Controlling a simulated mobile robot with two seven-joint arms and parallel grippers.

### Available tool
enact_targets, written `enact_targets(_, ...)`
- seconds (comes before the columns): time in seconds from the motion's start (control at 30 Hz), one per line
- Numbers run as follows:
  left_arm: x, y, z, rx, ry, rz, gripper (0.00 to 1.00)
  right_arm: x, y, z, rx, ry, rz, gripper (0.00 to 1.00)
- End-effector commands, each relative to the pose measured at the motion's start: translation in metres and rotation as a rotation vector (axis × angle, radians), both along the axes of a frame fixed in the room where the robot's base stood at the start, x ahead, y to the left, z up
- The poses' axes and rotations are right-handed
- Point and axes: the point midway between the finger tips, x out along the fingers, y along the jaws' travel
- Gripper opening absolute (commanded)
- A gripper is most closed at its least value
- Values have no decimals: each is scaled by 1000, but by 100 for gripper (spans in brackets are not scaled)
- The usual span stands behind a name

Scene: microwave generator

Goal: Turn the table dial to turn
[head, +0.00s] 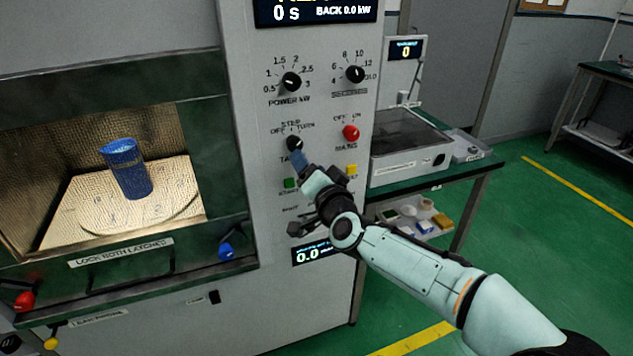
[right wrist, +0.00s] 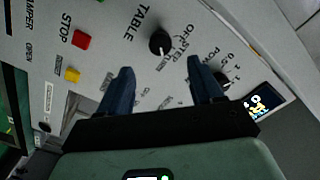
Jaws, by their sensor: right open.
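The black table dial (head: 294,143) is on the grey control panel, under the labels STEP and TURN. It also shows in the right wrist view (right wrist: 159,42), beside the word TABLE. A white mark on its rim points downward in that view; I cannot tell surely which label it meets. My right gripper (head: 299,160) is at the panel just below the dial. In the wrist view its two dark blue fingers (right wrist: 161,78) are apart and empty, with the dial between their lines but beyond their tips. My left gripper is not in view.
The power knob (head: 291,82), the seconds knob (head: 355,74) and the red mains knob (head: 351,132) are close by. A green button (head: 290,183) and a yellow button (head: 351,170) flank my gripper. A blue cup (head: 127,169) stands in the lit chamber at left.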

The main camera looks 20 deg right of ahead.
Motion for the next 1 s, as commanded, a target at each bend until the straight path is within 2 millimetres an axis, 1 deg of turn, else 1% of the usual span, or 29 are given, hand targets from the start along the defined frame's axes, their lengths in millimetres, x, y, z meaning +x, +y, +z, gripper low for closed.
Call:
enact_targets(0.03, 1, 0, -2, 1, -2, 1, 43, -10, -1, 0, -1, -2, -1, 66)
enact_targets(0.1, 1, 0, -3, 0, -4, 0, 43, -21, -1, 1, 0, -2, -1, 66)
enact_targets(0.2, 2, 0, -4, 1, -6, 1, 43, -32, -1, 0, 1, -1, 1, 66)
enact_targets(0.3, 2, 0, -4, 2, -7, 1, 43, -38, -1, 1, 1, -1, 1, 66)
enact_targets(0.8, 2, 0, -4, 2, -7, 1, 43, -39, -1, -1, 0, 2, 1, 66)
enact_targets(0.87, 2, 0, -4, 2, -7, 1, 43, -38, 0, -8, -4, 14, 2, 66)
enact_targets(0.9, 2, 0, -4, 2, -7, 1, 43, -36, 0, -18, -11, 31, 4, 66)
enact_targets(0.97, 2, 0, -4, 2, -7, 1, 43, -33, 3, -42, -26, 73, 11, 66)
enact_targets(1.0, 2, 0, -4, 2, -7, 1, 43, -30, 4, -64, -40, 109, 16, 66)
